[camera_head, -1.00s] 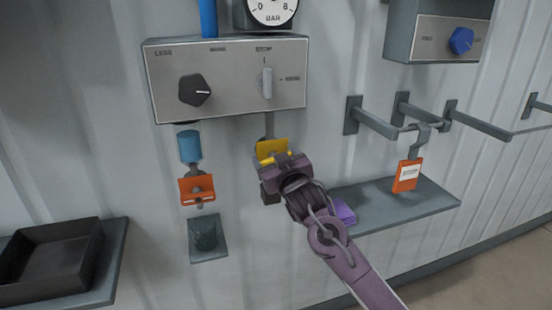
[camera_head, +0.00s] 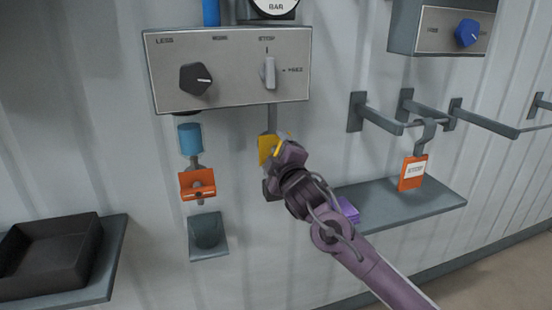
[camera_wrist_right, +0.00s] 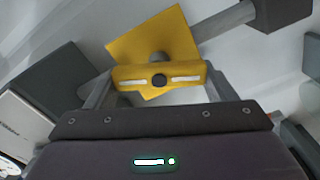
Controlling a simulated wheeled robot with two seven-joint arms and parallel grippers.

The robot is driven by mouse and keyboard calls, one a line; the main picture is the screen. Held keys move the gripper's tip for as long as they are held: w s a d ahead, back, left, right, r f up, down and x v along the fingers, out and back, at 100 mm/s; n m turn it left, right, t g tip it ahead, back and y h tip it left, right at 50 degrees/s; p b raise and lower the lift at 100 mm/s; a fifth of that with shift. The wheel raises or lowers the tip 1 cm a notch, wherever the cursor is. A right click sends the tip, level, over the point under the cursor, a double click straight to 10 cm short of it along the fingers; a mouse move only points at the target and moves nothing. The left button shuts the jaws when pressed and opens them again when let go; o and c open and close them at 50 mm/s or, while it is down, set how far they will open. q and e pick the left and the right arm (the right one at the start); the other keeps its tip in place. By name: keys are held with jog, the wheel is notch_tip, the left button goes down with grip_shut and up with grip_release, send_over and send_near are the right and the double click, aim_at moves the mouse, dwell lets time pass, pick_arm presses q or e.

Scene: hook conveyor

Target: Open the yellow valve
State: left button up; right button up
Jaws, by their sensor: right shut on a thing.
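The yellow valve (camera_head: 267,147) is on a vertical pipe below the grey control panel in the head view. Its yellow plate and handle also show in the right wrist view (camera_wrist_right: 158,76), with a dark bolt in the middle of the handle. My right gripper (camera_head: 279,149) is at the valve and shut on its handle, one finger at each end of the handle. The gripper is tilted in the head view and hides part of the valve. My left gripper is not in view.
The panel (camera_head: 230,95) above carries a black knob (camera_head: 195,79) and a grey switch (camera_head: 269,72). An orange valve (camera_head: 197,184) is to the left. A shelf (camera_head: 410,205) with a purple object (camera_head: 347,209) is to the right, below wall hooks with an orange tag (camera_head: 412,173).

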jog(key=shift+f+n+b, duration=0.15)
jog(key=shift+n+b, duration=0.45)
jog(key=shift+n, duration=0.55)
jog(key=shift+f+n+b, duration=0.15)
jog(key=shift+n+b, duration=0.45)
jog(key=shift+n, duration=0.55)
jog(key=o, duration=1)
jog(key=b+v, duration=0.2)
jog(key=v, duration=0.6)
jog(key=shift+a, duration=0.1)
